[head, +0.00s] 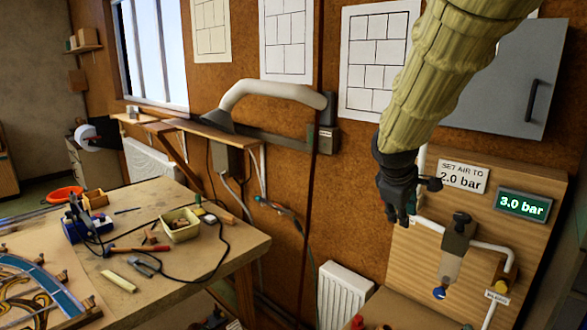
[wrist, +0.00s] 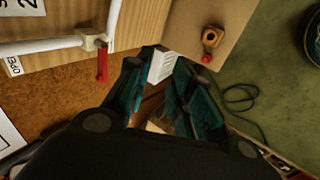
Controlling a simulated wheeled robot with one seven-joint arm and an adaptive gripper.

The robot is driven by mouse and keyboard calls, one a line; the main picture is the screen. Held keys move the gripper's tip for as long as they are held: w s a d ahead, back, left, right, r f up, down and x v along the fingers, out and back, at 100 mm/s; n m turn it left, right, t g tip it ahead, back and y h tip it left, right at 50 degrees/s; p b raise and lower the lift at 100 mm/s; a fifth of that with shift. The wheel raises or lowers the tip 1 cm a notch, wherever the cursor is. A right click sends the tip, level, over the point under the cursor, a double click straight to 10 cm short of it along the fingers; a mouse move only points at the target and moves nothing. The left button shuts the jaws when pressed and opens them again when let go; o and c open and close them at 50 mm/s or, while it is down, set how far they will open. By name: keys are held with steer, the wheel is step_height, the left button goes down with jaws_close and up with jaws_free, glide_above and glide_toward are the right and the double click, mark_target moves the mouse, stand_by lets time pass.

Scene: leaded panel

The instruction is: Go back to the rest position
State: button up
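My gripper (head: 397,210) hangs fingers down at the end of my sleeved arm, in front of the wooden air panel (head: 420,262) at the right of the head view. In the wrist view the two fingers (wrist: 165,75) stand apart with a gap, and nothing is held between them. A white radiator shows through the gap. The air panel carries a sign reading "SET AIR TO 2.0 bar" (head: 464,177), a green display reading 3.0 bar (head: 522,207) and a regulator with a dark knob (head: 459,236).
A workbench (head: 215,255) with tools and a leaded panel (head: 35,290) stands at the left. A pale extraction arm (head: 270,88) juts from the wall. A grey cabinet (head: 500,95) hangs behind my arm. A red lever (wrist: 101,65) on a white pipe is near my gripper.

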step_height(320, 180, down, 26)
steer(key=s+a+m+g+y+b, duration=0.1)
steer(key=s+a+g+y+b, duration=0.1)
steer(key=s+b, duration=0.1)
steer(key=s+a+f+m+y+b, duration=0.1)
steer(key=s+f, duration=0.2)
steer(key=f, duration=0.3)
steer(key=s+f+m+g+b, duration=0.1)
steer(key=s+f, duration=0.2)
steer(key=f, duration=0.3)
steer(key=s+a+f+m+y+b, duration=0.1)
steer(key=s+f, duration=0.2)
steer(key=f, duration=0.3)
steer(key=s+d+f+m+g+b, duration=0.1)
steer(key=s+f+m+b, duration=0.4)
steer(key=s+f, duration=2.1)
steer(key=s+g+b, duration=0.1)
steer(key=s, duration=0.2)
steer(key=shift+s+m, duration=0.3)
steer(key=shift+s, duration=0.1)
